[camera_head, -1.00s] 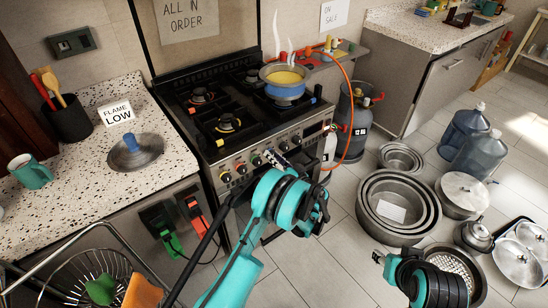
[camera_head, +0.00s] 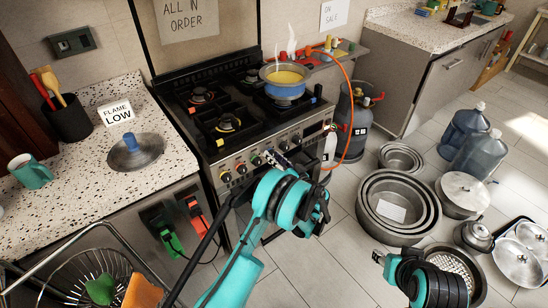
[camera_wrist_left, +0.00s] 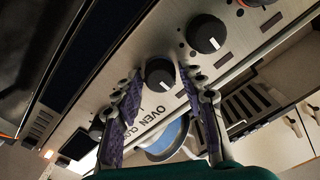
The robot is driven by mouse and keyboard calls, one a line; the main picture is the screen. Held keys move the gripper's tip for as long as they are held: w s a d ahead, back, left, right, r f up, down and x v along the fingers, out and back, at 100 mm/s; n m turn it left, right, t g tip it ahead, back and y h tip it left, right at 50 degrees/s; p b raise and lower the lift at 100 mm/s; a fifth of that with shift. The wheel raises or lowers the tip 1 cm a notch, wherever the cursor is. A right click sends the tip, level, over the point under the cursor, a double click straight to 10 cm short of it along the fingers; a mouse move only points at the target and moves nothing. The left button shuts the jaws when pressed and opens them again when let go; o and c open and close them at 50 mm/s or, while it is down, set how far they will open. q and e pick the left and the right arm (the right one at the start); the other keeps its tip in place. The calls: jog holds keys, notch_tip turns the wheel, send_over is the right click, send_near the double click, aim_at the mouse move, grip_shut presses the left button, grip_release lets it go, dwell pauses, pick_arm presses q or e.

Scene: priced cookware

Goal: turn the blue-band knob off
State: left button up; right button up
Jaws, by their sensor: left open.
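The stove's front panel (camera_head: 232,172) carries a row of knobs with small coloured marks. I cannot clearly make out the blue band in the head view. My left gripper (camera_head: 272,155) is at this panel, partly covering the knobs. In the left wrist view my left gripper (camera_wrist_left: 163,84) is open, its purple-padded fingers on either side of a black knob (camera_wrist_left: 160,72) with a white line. A second black knob (camera_wrist_left: 206,33) is just beyond. My right gripper (camera_head: 380,258) is low over the floor.
A gas cylinder (camera_head: 352,125) with an orange hose stands right of the stove. Metal pots (camera_head: 398,240) crowd the floor at right. A speckled counter (camera_head: 80,175) lies left.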

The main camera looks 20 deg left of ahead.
pick_arm(q)
jog(key=v, duration=1.1)
jog(key=shift+s+d, duration=0.25)
jog(key=shift+d, duration=0.05)
jog(key=s+a+r+m+g+h, duration=0.35)
jog(key=s+a+r+h, duration=0.3)
jog(key=a+r, duration=0.35)
jog(key=s+d+r+h, duration=0.1)
jog(key=s+h, duration=0.3)
jog(key=s, duration=0.7)
jog(key=s+d+r+h, duration=0.1)
jog(key=s+d+h, duration=0.1)
jog(key=s, duration=1)
jog(key=shift+d+r+h, duration=0.2)
jog(key=shift+r+h, duration=0.15)
jog(key=shift+h, duration=0.5)
